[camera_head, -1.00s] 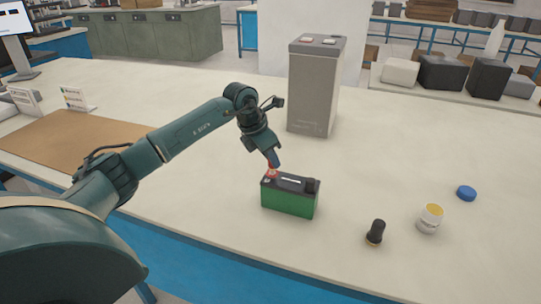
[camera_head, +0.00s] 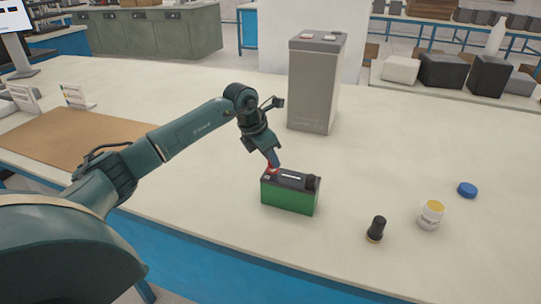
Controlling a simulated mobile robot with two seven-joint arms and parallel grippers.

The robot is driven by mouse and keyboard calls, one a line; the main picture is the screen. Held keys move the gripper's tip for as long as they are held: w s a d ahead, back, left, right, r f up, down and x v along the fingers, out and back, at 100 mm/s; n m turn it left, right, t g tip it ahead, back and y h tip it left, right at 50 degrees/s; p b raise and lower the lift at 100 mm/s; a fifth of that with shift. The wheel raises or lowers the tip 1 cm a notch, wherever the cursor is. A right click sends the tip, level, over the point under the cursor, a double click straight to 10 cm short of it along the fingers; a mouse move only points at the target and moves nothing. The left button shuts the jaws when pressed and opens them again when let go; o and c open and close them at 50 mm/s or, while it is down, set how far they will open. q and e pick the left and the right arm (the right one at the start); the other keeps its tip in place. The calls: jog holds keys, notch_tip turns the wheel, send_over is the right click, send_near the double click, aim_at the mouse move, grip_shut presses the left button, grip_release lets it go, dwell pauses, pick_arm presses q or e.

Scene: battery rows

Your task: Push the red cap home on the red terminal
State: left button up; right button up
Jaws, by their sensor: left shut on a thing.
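A small battery (camera_head: 289,196) with a green body and dark top stands on the pale table. The red cap (camera_head: 272,170) is at the battery's left end, over the place of the red terminal, which is hidden. My left gripper (camera_head: 273,163) points down and is shut on the red cap. I cannot tell from here how far the cap sits on the terminal. A black cap (camera_head: 311,182) sits at the battery's right end. My right gripper is not in view.
A tall grey battery (camera_head: 313,85) stands behind. A black-topped bottle (camera_head: 376,229), a yellow-topped white jar (camera_head: 431,214) and a blue lid (camera_head: 467,190) are at right. A brown mat (camera_head: 70,140) lies at left.

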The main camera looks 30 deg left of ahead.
pick_arm(q)
jog(key=shift+f+b, duration=0.4)
jog(key=shift+f, duration=0.3)
dwell(0.8)
jog(key=o, duration=1)
jog(key=shift+o, duration=0.4)
jog(key=o, duration=0.4)
jog(key=shift+r, duration=0.1)
jog(key=shift+r+p, duration=2.5)
jog(key=shift+r, duration=0.95)
